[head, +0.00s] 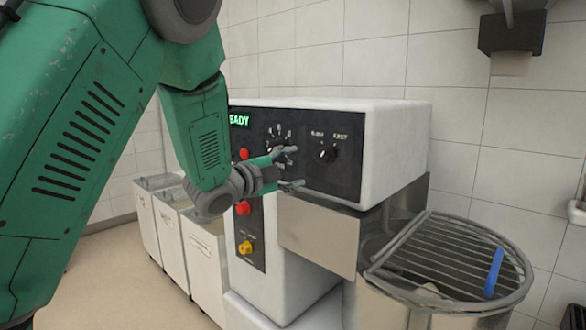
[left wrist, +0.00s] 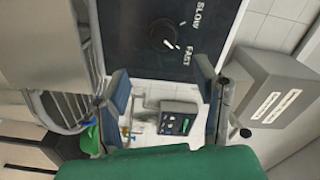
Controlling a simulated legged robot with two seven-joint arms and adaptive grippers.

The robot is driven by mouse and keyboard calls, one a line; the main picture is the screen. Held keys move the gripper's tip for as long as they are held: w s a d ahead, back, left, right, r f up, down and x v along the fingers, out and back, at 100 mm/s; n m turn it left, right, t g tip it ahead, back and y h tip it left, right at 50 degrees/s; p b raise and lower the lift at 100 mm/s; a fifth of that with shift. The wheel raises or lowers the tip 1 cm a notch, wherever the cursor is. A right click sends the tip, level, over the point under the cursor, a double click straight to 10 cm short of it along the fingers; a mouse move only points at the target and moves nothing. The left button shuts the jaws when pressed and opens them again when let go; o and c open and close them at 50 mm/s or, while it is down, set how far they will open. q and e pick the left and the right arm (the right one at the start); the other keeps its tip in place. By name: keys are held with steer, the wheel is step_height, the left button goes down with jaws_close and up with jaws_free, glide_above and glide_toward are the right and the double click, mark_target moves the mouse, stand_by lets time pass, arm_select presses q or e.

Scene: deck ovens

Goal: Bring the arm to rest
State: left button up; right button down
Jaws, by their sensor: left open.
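My green left arm (head: 200,135) comes in from the upper left of the head view and reaches down to the mixer's control panel. My left gripper (head: 293,167) is open and empty, with its fingers spread in front of the black panel (head: 345,180). The left wrist view shows both fingers of the left gripper (left wrist: 163,82) apart, with the SLOW/FAST knob (left wrist: 163,34) beyond them. That knob also shows in the head view (head: 327,154), right of the fingers. A numbered dial is partly hidden behind the gripper. My right gripper is in neither view.
The white mixer housing (head: 395,150) stands close to the gripper. A wire bowl guard (head: 455,262) with a blue handle (head: 494,271) is at lower right. White bins (head: 207,265) stand behind at left.

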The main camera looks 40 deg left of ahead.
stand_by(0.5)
arm_select(q)
steer(key=s+d+f+n+g+y, duration=0.1)
steer(key=s+d+f+n+g, duration=0.15)
steer(key=f, duration=0.75)
steer(key=s+d+f+n+g, duration=0.2)
steer(key=s+f+n+g, duration=0.15)
steer(key=f, duration=0.75)
steer(key=s+d+f+n+g+y, duration=0.1)
steer(key=s+d+f+n+g, duration=0.15)
steer(key=f, duration=0.75)
steer(key=s+d+f+n+g, duration=0.2)
steer(key=s+f, duration=0.3)
steer(key=s, duration=0.4)
steer(key=s+d+f+n+g, duration=0.2)
steer(key=s+f, duration=0.4)
steer(key=s, duration=0.4)
steer(key=s+d+f+n+g, duration=0.2)
steer(key=s+d+f+g, duration=0.2)
steer(key=s, duration=0.5)
step_height(320, 180, down, 2)
steer(key=shift+s+d+f+g, duration=0.15)
steer(key=shift+s+d+g, duration=0.1)
steer(key=shift+s+g, duration=0.15)
steer(key=shift+w, duration=0.25)
steer(key=shift+s, duration=0.1)
